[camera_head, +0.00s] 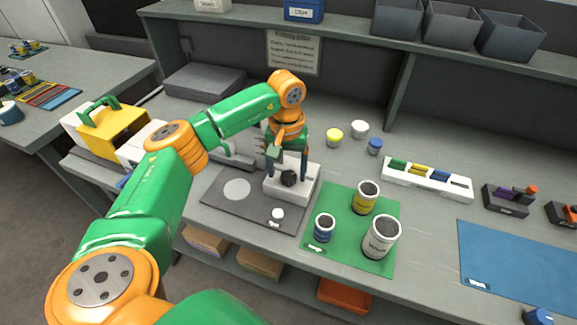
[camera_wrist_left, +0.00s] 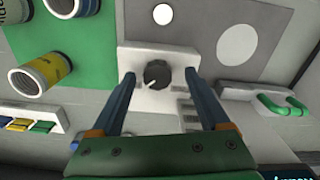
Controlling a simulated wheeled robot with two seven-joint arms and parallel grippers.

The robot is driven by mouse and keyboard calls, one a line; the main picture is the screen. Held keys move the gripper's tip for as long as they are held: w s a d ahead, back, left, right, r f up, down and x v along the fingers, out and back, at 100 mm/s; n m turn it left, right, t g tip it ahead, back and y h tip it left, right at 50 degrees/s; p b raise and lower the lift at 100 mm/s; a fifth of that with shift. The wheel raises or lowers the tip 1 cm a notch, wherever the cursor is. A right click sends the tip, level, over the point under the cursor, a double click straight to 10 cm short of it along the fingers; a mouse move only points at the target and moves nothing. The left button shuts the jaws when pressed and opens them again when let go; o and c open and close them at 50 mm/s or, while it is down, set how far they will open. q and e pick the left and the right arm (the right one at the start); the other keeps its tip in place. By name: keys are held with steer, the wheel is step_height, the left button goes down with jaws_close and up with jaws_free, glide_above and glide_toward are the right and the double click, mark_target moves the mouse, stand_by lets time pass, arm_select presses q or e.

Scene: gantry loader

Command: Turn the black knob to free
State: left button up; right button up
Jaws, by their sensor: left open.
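The black knob (camera_head: 289,178) sits on a white block-shaped unit (camera_head: 312,185) on the grey mat. In the left wrist view the knob (camera_wrist_left: 157,74) is round, with a white pointer line on its face. My left gripper (camera_head: 288,172) is open above the unit, pointing down. In the left wrist view its two blue fingers (camera_wrist_left: 160,80) stand on either side of the knob, with gaps between them and it. Any free mark is too small to read. My right gripper is in neither view.
A green mat (camera_head: 345,268) with several cans lies to the right of the unit. A dark grey mat (camera_head: 220,195) with a light disc lies to its left. A blue mat (camera_head: 520,262) is farther right. A yellow and white machine (camera_head: 122,138) stands at left.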

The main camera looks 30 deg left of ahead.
arm_select(q)
steer(key=shift+w+f, duration=0.15)
steer(key=shift+f, duration=0.25)
steer(key=shift+w+f, duration=0.25)
steer(key=shift+w, duration=0.1)
steer(key=shift+s+r, duration=0.1)
steer(key=shift+s, duration=0.05)
jaws_close()
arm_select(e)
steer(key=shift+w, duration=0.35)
